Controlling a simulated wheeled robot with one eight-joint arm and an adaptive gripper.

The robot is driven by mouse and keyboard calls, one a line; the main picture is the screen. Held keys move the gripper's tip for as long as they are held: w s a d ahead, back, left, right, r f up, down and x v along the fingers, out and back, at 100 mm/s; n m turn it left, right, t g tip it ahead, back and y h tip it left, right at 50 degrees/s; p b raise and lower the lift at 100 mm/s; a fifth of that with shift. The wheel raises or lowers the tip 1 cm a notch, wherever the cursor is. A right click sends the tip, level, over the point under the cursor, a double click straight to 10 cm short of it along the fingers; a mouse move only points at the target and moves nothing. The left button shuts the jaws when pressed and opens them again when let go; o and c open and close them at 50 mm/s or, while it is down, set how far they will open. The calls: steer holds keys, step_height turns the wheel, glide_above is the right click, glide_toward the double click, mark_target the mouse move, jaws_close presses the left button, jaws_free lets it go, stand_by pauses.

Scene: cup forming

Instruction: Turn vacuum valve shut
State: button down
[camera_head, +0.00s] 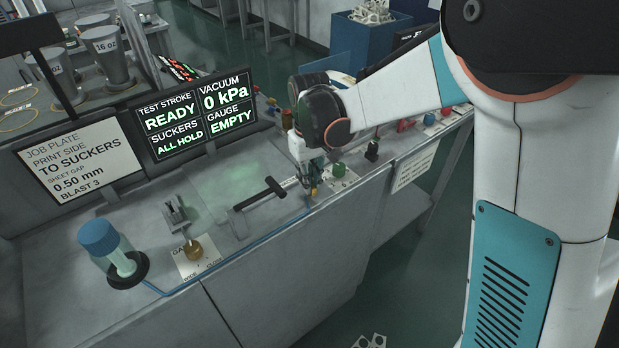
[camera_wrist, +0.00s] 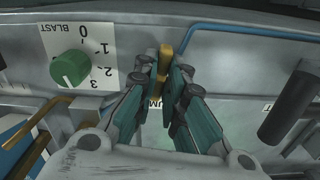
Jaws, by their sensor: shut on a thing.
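The vacuum valve's yellow handle (camera_wrist: 165,58) stands between my gripper's fingertips in the wrist view. My gripper (camera_wrist: 163,72) is shut on this handle, with a teal finger on each side. The fingers and hand hide the lower handle and most of the label below it. In the head view my gripper (camera_head: 311,183) reaches down to the bench's right part, where the handle is small and mostly hidden. The display (camera_head: 189,113) reads vacuum 0 kPa, gauge empty, suckers all hold, test stroke ready.
The green blast knob (camera_wrist: 70,68) is left of my gripper in the wrist view, on a plate marked 0 to 3. A black T-shaped handle (camera_head: 262,194) lies left of my gripper in the head view. A blue tube (camera_head: 240,247) runs along the bench front. A blue-capped jar (camera_head: 106,248) stands at far left.

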steer(key=shift+n, duration=1)
steer(key=c, duration=1.7)
jaws_free()
steer(key=shift+o, duration=0.2)
steer(key=shift+r, duration=0.1)
step_height(320, 180, up, 12)
